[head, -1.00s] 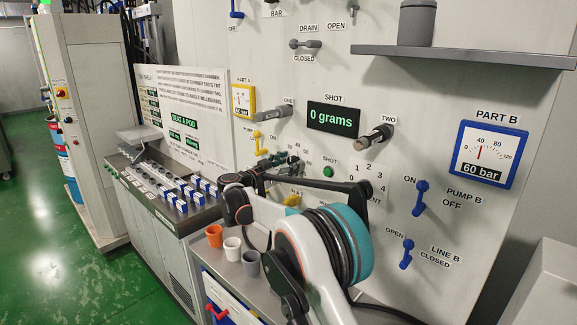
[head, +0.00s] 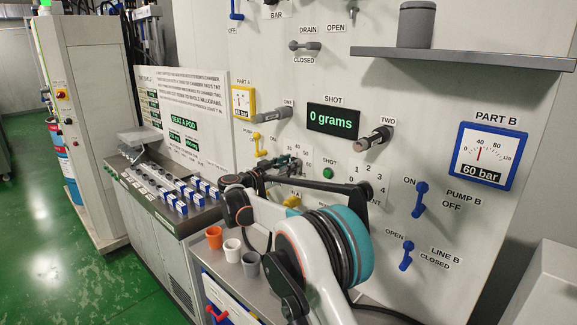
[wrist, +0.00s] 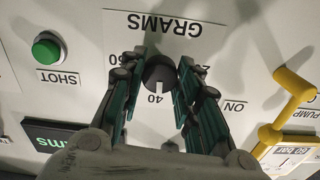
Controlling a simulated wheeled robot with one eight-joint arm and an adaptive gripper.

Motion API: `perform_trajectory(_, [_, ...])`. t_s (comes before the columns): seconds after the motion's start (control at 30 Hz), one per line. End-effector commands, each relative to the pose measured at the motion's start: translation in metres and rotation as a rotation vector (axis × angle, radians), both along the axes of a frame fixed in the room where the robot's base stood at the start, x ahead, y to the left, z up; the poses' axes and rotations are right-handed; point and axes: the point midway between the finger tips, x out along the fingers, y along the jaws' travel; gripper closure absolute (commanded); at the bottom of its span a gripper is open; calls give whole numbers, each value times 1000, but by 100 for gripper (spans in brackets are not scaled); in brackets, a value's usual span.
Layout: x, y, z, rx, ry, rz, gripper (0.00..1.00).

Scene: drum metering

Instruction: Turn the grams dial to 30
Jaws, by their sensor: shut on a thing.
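The grams dial (wrist: 159,72) is a dark round knob on the pale panel, seen upside down in the wrist view under the word GRAMS. Its white pointer mark faces the printed 40. My gripper (wrist: 166,67) is shut on the dial, with one green-and-black finger on each side of the knob. The fingers cover part of the printed scale, and I cannot see the 30 in the wrist view. In the head view my gripper (head: 286,165) is at the panel below the shot display (head: 332,119), which reads 0 grams. The dial is mostly hidden there.
A green SHOT button (wrist: 47,48) and a yellow lever (wrist: 291,98) flank the dial. A dark count knob, mostly hidden by my arm, lies right of it in the head view. Orange, white and grey cups (head: 232,249) stand on the bench below.

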Motion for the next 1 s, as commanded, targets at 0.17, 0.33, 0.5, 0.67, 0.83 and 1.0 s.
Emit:
perform_trajectory(0.17, [0,0,-1,-95,75,0,94])
perform_trajectory(0.33, [0,0,-1,-209,164,0,94])
perform_trajectory(0.5, [0,0,-1,-320,252,0,94])
perform_trajectory(0.67, [0,0,-1,-409,321,0,94])
perform_trajectory(0.83, [0,0,-1,-481,377,0,94])
perform_trajectory(1.0, [-1,0,-1,-524,411,0,94])
